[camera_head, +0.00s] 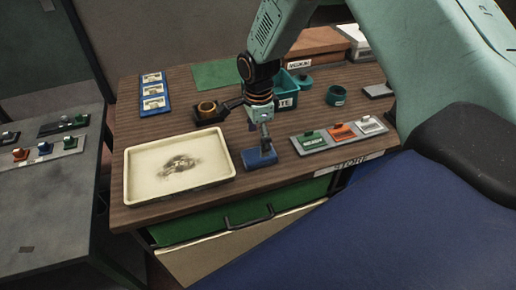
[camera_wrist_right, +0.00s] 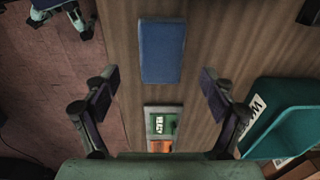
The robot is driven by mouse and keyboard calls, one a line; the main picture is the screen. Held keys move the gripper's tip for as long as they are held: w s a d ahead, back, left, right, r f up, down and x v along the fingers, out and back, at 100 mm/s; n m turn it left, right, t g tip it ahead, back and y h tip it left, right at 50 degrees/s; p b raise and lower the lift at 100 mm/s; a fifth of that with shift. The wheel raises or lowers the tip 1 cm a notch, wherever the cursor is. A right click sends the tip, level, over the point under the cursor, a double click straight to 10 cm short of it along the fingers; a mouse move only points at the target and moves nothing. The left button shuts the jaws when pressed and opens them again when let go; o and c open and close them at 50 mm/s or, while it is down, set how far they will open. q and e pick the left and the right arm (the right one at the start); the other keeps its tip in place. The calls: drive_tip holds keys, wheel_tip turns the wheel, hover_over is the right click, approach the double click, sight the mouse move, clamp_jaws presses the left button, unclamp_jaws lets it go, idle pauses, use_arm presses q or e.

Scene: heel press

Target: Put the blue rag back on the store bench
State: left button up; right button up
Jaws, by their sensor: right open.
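The blue rag (camera_head: 259,158) lies flat on the wooden store bench (camera_head: 300,169), between the cream tray and a grey rack. The bench has a STORE label on its front edge. My right gripper (camera_head: 266,140) points down over the rag. In the right wrist view, the rag (camera_wrist_right: 161,52) is a blue rectangle just ahead of the fingertips. My right gripper (camera_wrist_right: 158,82) is open there, with nothing between its fingers. The exact height gap to the rag cannot be told.
The cream tray (camera_head: 134,194) with a dark smudge is on the left. The grey rack (camera_head: 309,153) holds green, orange and white pieces. A teal bin (camera_wrist_right: 274,122) and a teal cup (camera_head: 336,96) stand farther back. A grey table (camera_head: 60,215) is at the left.

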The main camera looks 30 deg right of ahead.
sight(258, 154)
wheel_tip(258, 154, up, 6)
drive_tip(key=shift+d, duration=0.15)
idle(0.5)
